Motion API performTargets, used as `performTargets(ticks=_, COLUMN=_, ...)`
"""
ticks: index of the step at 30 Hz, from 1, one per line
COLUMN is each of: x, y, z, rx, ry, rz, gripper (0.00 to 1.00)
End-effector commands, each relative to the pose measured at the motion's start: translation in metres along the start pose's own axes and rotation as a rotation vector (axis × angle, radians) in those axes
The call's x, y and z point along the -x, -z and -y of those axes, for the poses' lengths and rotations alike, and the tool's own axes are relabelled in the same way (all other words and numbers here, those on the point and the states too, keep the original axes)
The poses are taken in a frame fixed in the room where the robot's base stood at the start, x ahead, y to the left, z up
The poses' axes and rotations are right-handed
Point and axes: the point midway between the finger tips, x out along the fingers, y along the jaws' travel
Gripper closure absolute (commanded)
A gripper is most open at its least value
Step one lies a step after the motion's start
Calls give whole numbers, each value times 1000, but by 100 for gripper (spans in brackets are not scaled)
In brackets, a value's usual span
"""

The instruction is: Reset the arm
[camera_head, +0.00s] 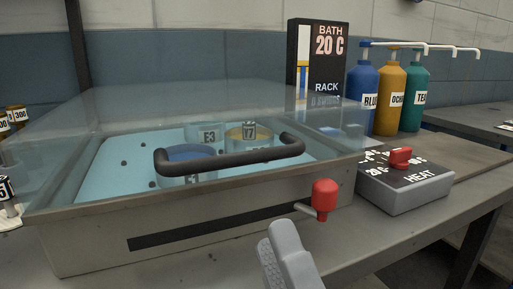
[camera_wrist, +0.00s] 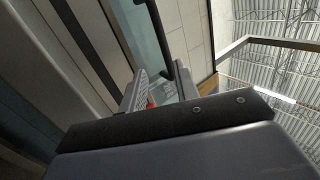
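My gripper (camera_head: 284,250) shows at the bottom middle of the head view as grey finger parts, in front of the bath and just below its red knob (camera_head: 325,198). The two look close, but the head view shows no contact. In the wrist view my gripper (camera_wrist: 159,84) has its two grey fingers spread, with a gap between them. A bit of red (camera_wrist: 151,103) shows low in that gap, with nothing clearly held. The rest of my arm is out of the head view.
The bath (camera_head: 90,233) has a clear lid with a dark handle (camera_head: 230,160), shut over labelled pots. The heat box (camera_head: 405,190) with a red dial is at right. Behind it stand blue, ochre and teal pump bottles (camera_head: 390,98) and a display (camera_head: 318,60).

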Motion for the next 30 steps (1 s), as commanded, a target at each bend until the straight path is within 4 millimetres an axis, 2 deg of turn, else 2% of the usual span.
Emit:
performTargets(ticks=10, x=13, y=0, z=0, rx=-3, ry=-1, rz=5, gripper=70)
performTargets(ticks=30, x=-15, y=2, z=0, rx=1, ry=0, rz=-5, gripper=70)
